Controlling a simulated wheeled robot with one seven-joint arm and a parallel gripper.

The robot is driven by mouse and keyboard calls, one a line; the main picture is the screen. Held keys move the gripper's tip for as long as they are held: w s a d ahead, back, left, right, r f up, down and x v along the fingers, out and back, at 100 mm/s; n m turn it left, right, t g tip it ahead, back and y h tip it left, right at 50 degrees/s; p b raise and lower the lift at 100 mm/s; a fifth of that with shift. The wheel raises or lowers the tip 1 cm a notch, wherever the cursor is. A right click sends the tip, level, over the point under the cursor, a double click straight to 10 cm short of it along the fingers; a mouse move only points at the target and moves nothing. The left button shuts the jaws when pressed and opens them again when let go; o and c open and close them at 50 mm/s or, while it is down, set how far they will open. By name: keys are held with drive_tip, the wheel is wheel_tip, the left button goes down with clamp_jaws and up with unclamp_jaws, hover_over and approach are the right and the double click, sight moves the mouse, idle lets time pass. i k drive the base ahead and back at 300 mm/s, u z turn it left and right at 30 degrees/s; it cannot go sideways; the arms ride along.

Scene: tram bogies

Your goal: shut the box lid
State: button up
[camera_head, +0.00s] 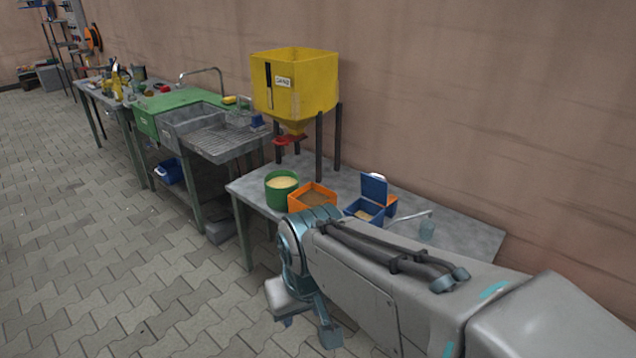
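A small blue box (361,211) stands on the grey table, with pale contents showing inside. Its blue lid (374,188) is open and stands upright at the back of the box. My gripper (308,331) is low in front of the table, left of and nearer than the box, and apart from it. Its two fingers are spread, with nothing seen between them. My arm comes in from the right and hides part of the table's front.
An orange bin (312,196) and a green tub (281,188) stand left of the box. An orange item (391,204) is close behind it. A yellow hopper (296,84) on dark legs rises at the back.

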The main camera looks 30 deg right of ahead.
sight(375, 187)
drive_tip(key=u, duration=0.2)
drive_tip(key=k, duration=0.35)
drive_tip(key=z, duration=1.1)
drive_tip(key=i, duration=1.15)
drive_tip(key=z, duration=0.1)
